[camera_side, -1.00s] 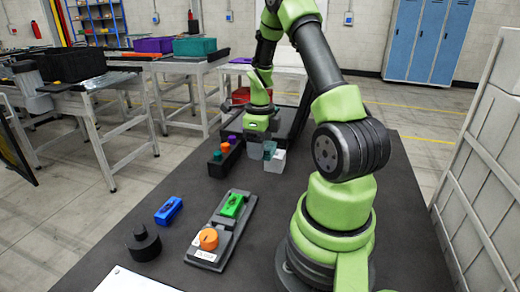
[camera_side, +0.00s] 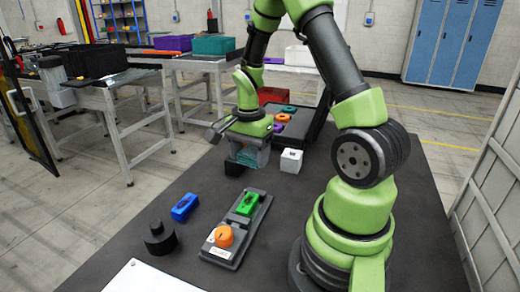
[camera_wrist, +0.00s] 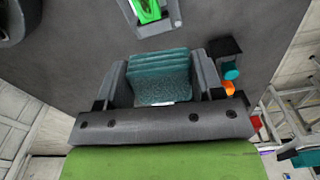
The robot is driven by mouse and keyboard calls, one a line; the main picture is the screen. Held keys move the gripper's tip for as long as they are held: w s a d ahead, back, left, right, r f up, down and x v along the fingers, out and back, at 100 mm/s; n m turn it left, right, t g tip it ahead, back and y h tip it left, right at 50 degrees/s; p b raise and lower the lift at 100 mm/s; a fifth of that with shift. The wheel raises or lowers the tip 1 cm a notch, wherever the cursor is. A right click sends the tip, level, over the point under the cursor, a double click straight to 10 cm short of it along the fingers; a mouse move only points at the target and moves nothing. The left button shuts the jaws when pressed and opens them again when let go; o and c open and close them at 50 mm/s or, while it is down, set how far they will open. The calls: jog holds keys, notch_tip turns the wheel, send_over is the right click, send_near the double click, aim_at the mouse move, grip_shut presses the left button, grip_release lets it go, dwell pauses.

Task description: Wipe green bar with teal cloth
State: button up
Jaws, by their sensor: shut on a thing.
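My gripper (camera_side: 247,160) is shut on the teal cloth (camera_side: 250,153) and holds it above the dark table, left of a white box. In the wrist view the folded cloth (camera_wrist: 160,78) fills the space between the two grey fingers of my gripper (camera_wrist: 160,75). The green bar (camera_side: 248,204) lies on a grey fixture (camera_side: 215,252), nearer the side camera than the gripper, with a gap between cloth and bar. The green bar (camera_wrist: 147,9) also shows at the top edge of the wrist view, partly cut off.
An orange knob (camera_side: 224,236) sits on the fixture's near end. A blue bar (camera_side: 184,206) and a black round piece (camera_side: 159,238) lie to its left. The white box (camera_side: 291,161) stands right of the gripper. A dark holder with a teal peg (camera_wrist: 231,71) is close beside one finger.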

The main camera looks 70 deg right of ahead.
aim_at(249, 192)
jog(key=shift+a+n, duration=0.3)
jog(key=shift+n, duration=0.2)
jog(key=shift+f, duration=3.1)
notch_tip(249, 192, down, 2)
jog(key=shift+a, duration=0.15)
jog(key=shift+a+r, duration=0.1)
jog(key=shift+a, duration=0.7)
jog(key=shift+c, duration=0.2)
jog(key=shift+a, duration=2.65)
jog(key=shift+d, duration=3.6)
jog(key=shift+r, duration=4.05)
